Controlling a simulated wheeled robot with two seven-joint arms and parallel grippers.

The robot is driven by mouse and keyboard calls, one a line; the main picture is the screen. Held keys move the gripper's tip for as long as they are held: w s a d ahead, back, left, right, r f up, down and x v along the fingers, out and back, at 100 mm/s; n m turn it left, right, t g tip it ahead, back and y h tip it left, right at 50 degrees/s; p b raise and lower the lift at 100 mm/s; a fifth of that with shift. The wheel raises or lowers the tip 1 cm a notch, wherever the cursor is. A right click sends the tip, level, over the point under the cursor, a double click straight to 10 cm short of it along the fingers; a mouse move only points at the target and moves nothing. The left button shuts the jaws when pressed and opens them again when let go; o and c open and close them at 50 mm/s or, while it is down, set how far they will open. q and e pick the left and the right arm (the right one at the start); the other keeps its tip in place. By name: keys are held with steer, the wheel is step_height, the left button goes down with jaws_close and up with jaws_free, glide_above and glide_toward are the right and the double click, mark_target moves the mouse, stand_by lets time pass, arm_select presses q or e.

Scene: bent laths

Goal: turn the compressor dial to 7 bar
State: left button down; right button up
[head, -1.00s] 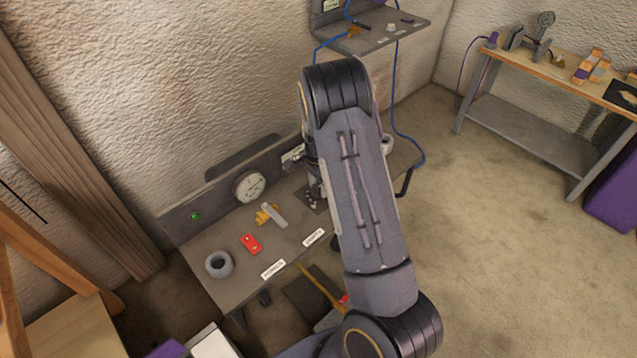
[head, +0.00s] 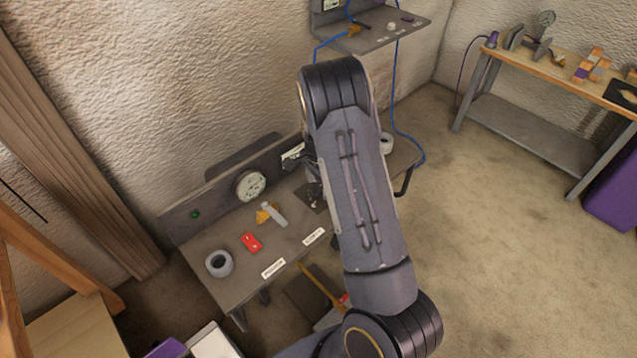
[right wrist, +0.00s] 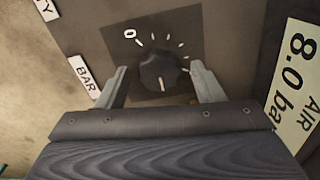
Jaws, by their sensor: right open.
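The compressor dial (right wrist: 158,72) is a black round knob on a dark square plate in the right wrist view. White ticks curve around its top and right, starting at a "0" at the upper left. A short white mark shows at the knob's lower edge. My right gripper (right wrist: 160,70) is open, with one finger on each side of the knob; I cannot tell whether they touch it. In the head view my right arm hides most of the dial area. A round white gauge (head: 251,186) stands at the bench's back panel; its reading is too small to tell. My left gripper is not in view.
A sign reading "AIR 8.0 ba" (right wrist: 298,85) is right of the dial, and a "BAR" label (right wrist: 84,76) is left. A wall shelf (head: 375,35) hangs behind.

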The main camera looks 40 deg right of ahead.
mark_target(319, 187)
step_height(319, 187, up, 7)
steer(key=shift+p, duration=0.3)
steer(key=shift+r, duration=0.4)
